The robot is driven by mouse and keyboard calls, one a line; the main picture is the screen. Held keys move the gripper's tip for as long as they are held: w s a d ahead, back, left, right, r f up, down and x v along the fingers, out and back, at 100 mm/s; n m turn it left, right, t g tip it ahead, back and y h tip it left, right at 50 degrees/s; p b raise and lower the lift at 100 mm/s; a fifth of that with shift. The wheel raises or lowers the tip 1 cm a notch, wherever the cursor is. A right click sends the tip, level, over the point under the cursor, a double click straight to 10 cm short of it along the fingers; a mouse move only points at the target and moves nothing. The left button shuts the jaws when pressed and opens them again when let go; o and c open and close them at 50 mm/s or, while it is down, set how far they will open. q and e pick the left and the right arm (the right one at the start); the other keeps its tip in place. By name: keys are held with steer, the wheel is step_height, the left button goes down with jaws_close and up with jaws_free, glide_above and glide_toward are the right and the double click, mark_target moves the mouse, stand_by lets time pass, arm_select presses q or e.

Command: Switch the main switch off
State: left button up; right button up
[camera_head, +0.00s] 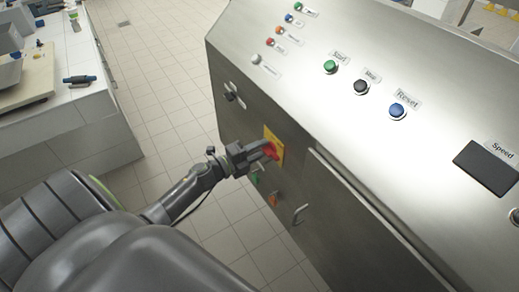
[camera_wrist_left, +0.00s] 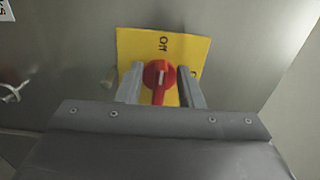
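The main switch is a red rotary knob (camera_wrist_left: 159,82) on a yellow plate (camera_wrist_left: 204,52) on the front of the steel machine. In the head view the red knob (camera_head: 270,150) and the yellow plate (camera_head: 279,146) show at the end of my left gripper (camera_head: 266,150). In the left wrist view my left gripper (camera_wrist_left: 161,85) is open, with one finger on each side of the knob and visible gaps between. My right gripper is not in view.
The machine's sloped panel has green (camera_head: 330,67), black (camera_head: 361,87) and blue (camera_head: 397,111) buttons. A black knob (camera_head: 230,96) and a metal handle (camera_head: 300,214) sit on its front. A white counter (camera_head: 75,115) stands at the left, with open tiled floor between.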

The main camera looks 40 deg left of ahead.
arm_select(q)
steer(key=b+v, duration=0.3)
steer(key=v, duration=1.4)
steer(key=shift+s+b, duration=0.2)
steer(key=shift+b, duration=0.1)
steer(key=shift+a+f, duration=0.1)
steer(key=shift+a, duration=0.05)
steer(key=s+a+f+n+g+y, duration=0.25)
steer(key=f+n, duration=0.25)
steer(key=f, duration=0.4)
steer(key=s+a+f+n+g+y, duration=0.15)
steer(key=f+n+y, duration=0.25)
steer(key=f, duration=0.4)
steer(key=s+a+f+n+g+y, duration=0.1)
steer(key=s+a+f+n+y, duration=0.3)
steer(key=f, duration=0.5)
steer(key=s+d+f+n+g+h, duration=0.2)
steer(key=s+d+f+n+g, duration=0.8)
steer(key=s+d+f, duration=0.8)
steer(key=s+f, duration=0.2)
steer(key=s, duration=0.1)
steer(key=shift+d+h, duration=0.2)
steer(key=shift+h, duration=0.15)
steer(key=shift+s+f, duration=0.1)
steer(key=shift+f, duration=0.05)
